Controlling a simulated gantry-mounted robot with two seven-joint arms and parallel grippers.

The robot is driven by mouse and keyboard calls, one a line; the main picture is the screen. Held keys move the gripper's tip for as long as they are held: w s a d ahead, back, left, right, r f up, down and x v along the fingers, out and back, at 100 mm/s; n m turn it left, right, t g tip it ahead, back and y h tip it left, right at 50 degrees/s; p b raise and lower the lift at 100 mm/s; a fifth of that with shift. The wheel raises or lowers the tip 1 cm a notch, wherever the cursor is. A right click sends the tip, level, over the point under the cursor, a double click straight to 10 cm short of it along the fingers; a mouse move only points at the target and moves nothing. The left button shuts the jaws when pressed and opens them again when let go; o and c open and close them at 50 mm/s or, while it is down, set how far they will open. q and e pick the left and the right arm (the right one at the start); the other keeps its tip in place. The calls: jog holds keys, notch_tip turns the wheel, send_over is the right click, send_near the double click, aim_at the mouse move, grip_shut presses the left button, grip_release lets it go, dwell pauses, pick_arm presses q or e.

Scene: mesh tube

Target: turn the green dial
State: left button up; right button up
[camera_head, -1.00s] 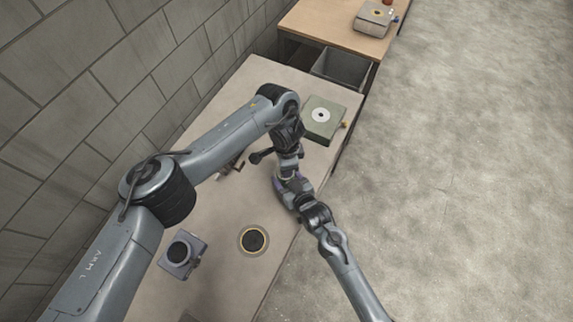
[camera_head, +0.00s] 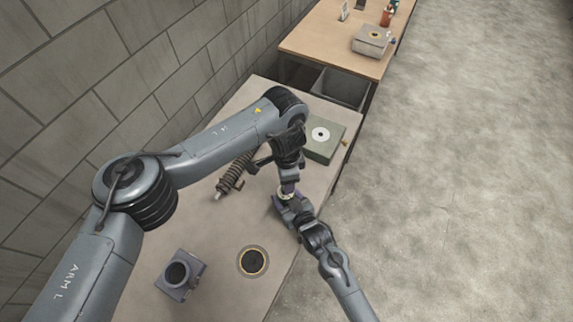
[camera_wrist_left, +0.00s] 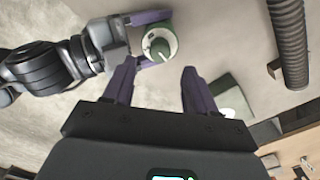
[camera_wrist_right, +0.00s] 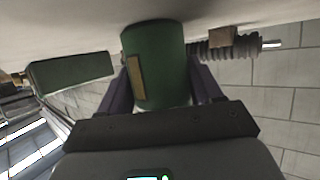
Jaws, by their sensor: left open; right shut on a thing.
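The green dial (camera_wrist_left: 158,47) is a round knob with a pale pointer, on top of an upright dark-green cylinder with a white rim. The cylinder (camera_wrist_right: 155,68) has a tan strip on its side and stands between the fingers of my right gripper (camera_wrist_right: 160,92), which is shut on it. My right gripper also shows in the head view (camera_head: 284,203). My left gripper (camera_wrist_left: 157,72) is open and empty, pointing down over the dial, its fingers apart from it. In the head view my left gripper (camera_head: 288,180) largely hides the dial.
A dark ribbed tube (camera_head: 233,175) lies on the table, left of the grippers. A green box with a white disc (camera_head: 320,135) stands behind. A grey box with a round top (camera_head: 180,273) and a black round inset (camera_head: 253,262) are in front. A grey bin (camera_head: 341,88) is beyond.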

pick_arm(q)
notch_tip(320, 180, up, 7)
dwell(0.3)
pick_arm(e)
jog(key=o, duration=1.2)
jog(key=shift+o, duration=0.2)
jog(key=shift+s+d, duration=0.1)
